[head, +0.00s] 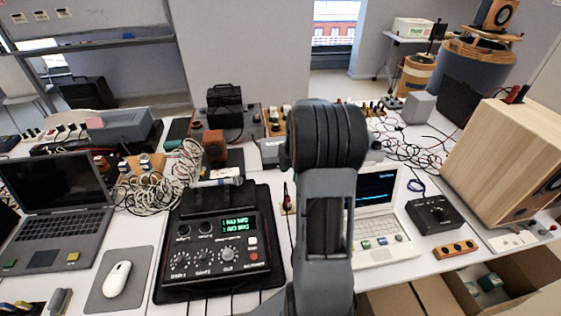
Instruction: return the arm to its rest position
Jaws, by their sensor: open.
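My arm rises through the middle of the head view, with a thick dark grey ribbed joint at its top and a grey link below it. It stands in front of the table and covers part of the white laptop (384,222). My gripper does not show; it is out of the picture or hidden behind the arm. Nothing held can be seen.
A black mixer box (218,243) stands left of the arm, with a dark laptop (58,205) and white mouse (117,279) further left. Right are a black control box (435,214), a wooden speaker (508,150) and an open cardboard box (428,297). Cables clutter the back.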

